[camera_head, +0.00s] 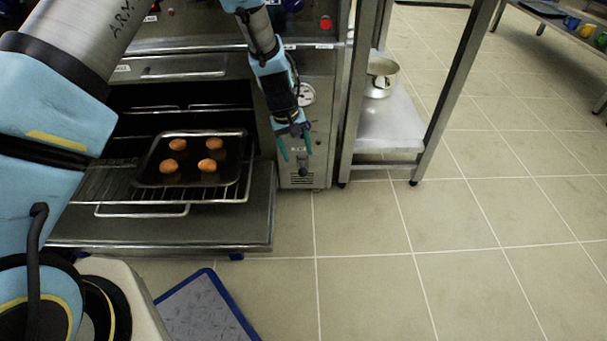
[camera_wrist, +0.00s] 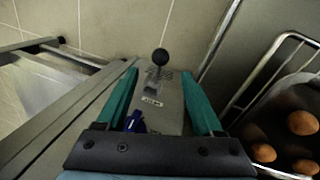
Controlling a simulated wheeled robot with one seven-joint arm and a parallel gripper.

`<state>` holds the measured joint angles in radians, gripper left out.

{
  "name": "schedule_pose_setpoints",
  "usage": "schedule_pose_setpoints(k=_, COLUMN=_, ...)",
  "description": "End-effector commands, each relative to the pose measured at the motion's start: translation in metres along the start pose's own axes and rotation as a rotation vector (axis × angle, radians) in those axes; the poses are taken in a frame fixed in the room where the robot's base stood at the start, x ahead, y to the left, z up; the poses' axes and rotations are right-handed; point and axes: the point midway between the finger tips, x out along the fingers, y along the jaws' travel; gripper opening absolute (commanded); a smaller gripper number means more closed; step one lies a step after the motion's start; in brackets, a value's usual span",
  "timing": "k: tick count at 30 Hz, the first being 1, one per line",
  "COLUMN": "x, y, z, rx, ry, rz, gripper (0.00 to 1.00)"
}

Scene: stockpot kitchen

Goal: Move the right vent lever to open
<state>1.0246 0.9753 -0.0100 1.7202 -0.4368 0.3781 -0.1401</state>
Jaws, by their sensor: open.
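The vent lever (camera_head: 303,169) has a round black knob and sits low on the steel panel right of the oven opening. In the wrist view the lever's knob (camera_wrist: 160,57) shows just beyond the fingertips, roughly midway between them, above a slotted plate with a small label. My gripper (camera_head: 296,150) points down in front of this panel, just above the lever. In the wrist view its teal fingers (camera_wrist: 160,76) are spread apart with nothing held between them. I cannot tell whether either finger touches the lever.
The open oven door (camera_head: 210,232) juts out at left, with a wire rack and a tray (camera_head: 146,182) of several buns. A round gauge (camera_head: 306,94) is above the lever. A steel table (camera_head: 395,140) stands right. A blue-edged mat (camera_head: 205,310) lies in front; floor at right is clear.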

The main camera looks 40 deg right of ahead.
Motion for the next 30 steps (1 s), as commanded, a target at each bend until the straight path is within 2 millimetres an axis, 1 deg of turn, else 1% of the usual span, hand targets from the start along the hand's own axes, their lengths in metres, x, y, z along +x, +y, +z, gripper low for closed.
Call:
schedule_pose_setpoints(k=1, x=0.011, y=-0.001, z=0.001, rx=0.0, ry=-0.002, rz=-0.001, gripper=0.69)
schedule_pose_setpoints(k=9, x=0.062, y=-0.001, z=0.001, rx=0.002, ry=-0.001, rz=-0.001, gripper=0.69)
schedule_pose_setpoints(k=12, x=0.077, y=-0.001, z=0.001, rx=0.001, ry=-0.001, rz=-0.001, gripper=0.69)
schedule_pose_setpoints(k=15, x=0.087, y=-0.001, z=0.0, rx=0.001, ry=-0.001, rz=-0.001, gripper=0.69)
schedule_pose_setpoints(k=20, x=0.093, y=-0.001, z=0.0, rx=0.001, ry=0.0, rz=-0.001, gripper=0.69)
schedule_pose_setpoints(k=28, x=0.094, y=-0.001, z=0.0, rx=0.001, ry=0.0, rz=-0.001, gripper=0.69)
schedule_pose_setpoints(k=30, x=0.094, y=-0.001, z=0.0, rx=0.001, ry=0.0, rz=-0.001, gripper=0.61)
